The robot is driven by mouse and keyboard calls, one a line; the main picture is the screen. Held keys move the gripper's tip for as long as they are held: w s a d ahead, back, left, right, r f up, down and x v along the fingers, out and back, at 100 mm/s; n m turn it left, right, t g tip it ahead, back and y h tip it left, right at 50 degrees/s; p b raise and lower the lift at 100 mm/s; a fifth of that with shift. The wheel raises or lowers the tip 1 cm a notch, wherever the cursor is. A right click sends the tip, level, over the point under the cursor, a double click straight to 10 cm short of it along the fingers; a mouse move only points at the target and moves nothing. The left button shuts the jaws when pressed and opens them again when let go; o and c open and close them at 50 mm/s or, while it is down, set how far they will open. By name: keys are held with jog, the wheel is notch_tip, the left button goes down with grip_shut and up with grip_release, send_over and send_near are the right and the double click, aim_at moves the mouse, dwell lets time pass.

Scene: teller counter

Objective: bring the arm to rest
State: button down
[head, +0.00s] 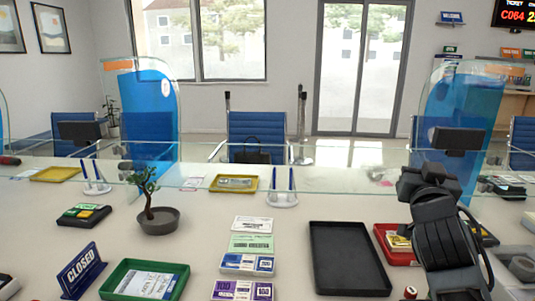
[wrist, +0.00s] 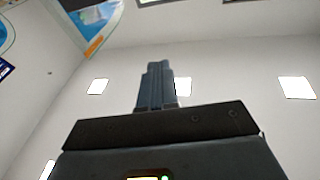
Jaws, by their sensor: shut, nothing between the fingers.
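My gripper (wrist: 156,86) shows in the wrist view with its two fingers together and nothing between them. It points up toward the white ceiling and touches nothing there. In the head view my arm (head: 446,245) is folded up at the right, above the counter (head: 205,220). I cannot make out the fingers in that view. The arm hides part of a red tray (head: 385,236) and of the things behind it.
An empty black tray (head: 347,258) lies left of my arm. A green tray (head: 112,278), a CLOSED sign (head: 82,270), a potted plant (head: 158,220) and banknote stacks (head: 247,263) stand further left. A glass screen (head: 330,178) runs along the counter's back.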

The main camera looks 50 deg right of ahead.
jog(key=a+f+n+t+y, duration=0.4)
jog(key=a+f+n+y, duration=0.3)
jog(key=a, duration=0.4)
jog(key=a+f+n+t+y, duration=0.3)
jog(key=a+f+n+y, duration=0.2)
jog(key=a+f, duration=0.5)
jog(key=s+a+f+n+y, duration=0.1)
jog(key=s+a+y, duration=0.5)
jog(key=s+a, duration=0.8)
jog(key=a+f, duration=0.1)
jog(key=a, duration=0.3)
jog(key=shift+s+f+n+g, duration=0.15)
jog(key=shift+f+n+g, duration=0.1)
jog(key=shift+n+g, duration=0.15)
jog(key=shift+a, duration=0.1)
